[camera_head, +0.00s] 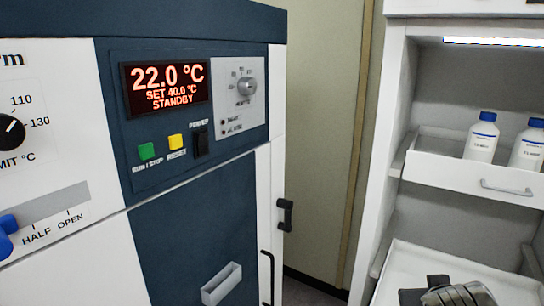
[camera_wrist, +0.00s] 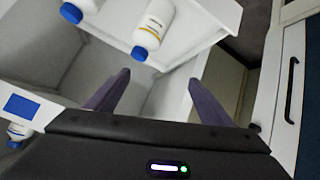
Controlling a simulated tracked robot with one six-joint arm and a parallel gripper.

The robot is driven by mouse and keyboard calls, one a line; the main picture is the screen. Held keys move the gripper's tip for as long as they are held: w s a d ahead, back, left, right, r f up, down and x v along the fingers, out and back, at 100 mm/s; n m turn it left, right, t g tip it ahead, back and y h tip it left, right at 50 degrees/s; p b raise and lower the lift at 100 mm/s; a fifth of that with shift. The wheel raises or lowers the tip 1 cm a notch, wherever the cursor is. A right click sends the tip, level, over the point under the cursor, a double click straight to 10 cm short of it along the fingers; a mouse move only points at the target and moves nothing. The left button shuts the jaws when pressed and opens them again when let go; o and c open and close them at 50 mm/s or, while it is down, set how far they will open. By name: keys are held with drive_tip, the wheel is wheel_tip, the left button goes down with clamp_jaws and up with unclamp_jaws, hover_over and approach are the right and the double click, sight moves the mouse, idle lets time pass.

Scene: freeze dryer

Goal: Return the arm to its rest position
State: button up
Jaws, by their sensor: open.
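My gripper (camera_wrist: 159,77) shows in the wrist view with its two dark fingers spread apart and nothing between them. Beyond the fingertips is a white pull-out shelf (camera_wrist: 185,55) with blue-capped white bottles on it; one bottle (camera_wrist: 153,28) appears just above the gap between the fingers in the picture. I cannot tell how far the fingers are from the shelf. In the head view, only a dark and grey part of my arm (camera_head: 460,294) shows at the bottom right, in front of the white cabinet. The rest of the arm is out of view.
A dark blue and white machine with a lit display (camera_head: 167,87) reading 22.0 °C and STANDBY fills the left. A white cabinet (camera_head: 395,95) with a drawer (camera_head: 440,174) holding two bottles (camera_head: 483,138) stands right. Between them is a narrow gap before a beige wall (camera_head: 320,130).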

drive_tip(key=s+a+f+n+g+y, duration=0.1)
drive_tip(key=s+a+y, duration=0.1)
drive_tip(key=s+a, duration=0.3)
drive_tip(key=s+a+f+n+g+y, duration=0.1)
drive_tip(key=s+a, duration=0.4)
drive_tip(key=a, duration=0.8)
drive_tip(key=shift+g+y, duration=0.7)
drive_tip(key=shift+y, duration=0.5)
drive_tip(key=shift+d, duration=0.1)
